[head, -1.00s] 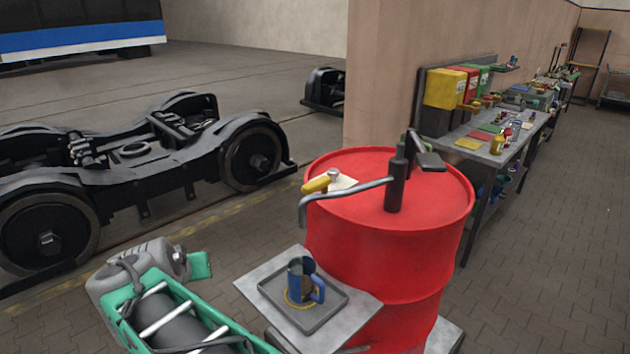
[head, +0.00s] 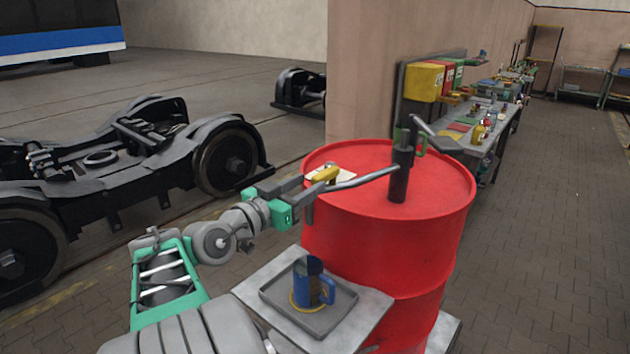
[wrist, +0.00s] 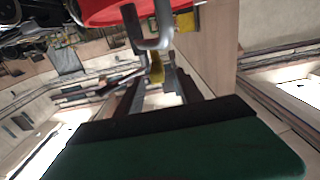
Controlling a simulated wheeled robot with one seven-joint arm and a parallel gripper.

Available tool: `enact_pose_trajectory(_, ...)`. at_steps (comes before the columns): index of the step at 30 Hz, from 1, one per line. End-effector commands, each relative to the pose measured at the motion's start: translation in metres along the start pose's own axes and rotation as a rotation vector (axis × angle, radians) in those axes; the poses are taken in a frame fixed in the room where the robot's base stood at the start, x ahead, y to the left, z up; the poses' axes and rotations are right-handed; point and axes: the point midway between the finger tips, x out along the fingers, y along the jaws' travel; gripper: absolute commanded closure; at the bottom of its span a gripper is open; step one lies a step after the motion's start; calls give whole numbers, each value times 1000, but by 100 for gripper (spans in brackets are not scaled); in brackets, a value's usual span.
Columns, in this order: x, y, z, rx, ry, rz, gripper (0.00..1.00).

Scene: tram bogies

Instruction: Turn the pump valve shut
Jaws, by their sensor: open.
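The pump valve has a yellow lever (head: 325,174) on the grey spout (head: 365,179) of the dark hand pump (head: 400,175), which stands on a red drum (head: 440,215). My gripper (head: 311,192) is at the spout's outer end, beside the lever, and partly hides the spout. In the wrist view the yellow lever (wrist: 157,68) shows between the two open fingers (wrist: 159,82), with the spout (wrist: 155,42) just beyond. I cannot tell whether the fingers touch the lever. A blue mug (head: 304,288) stands below on a grey tray (head: 345,300).
The tray rests on a light stand (head: 372,318) against the drum. A pale paper (head: 345,174) lies on the drum top. A bogie (head: 130,170) stands at left. A workbench (head: 490,140) with bins runs along the wall. The floor (head: 540,230) at right is clear.

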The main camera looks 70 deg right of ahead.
Motion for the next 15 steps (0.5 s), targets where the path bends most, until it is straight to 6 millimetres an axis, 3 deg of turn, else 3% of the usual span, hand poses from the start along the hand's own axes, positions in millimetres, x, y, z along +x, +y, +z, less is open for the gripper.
enact_pose_trajectory(12, 69, 7, -4, 0, 2, 16, 56)
enact_pose_trajectory(15, 78, 6, -3, 0, 2, 13, 56)
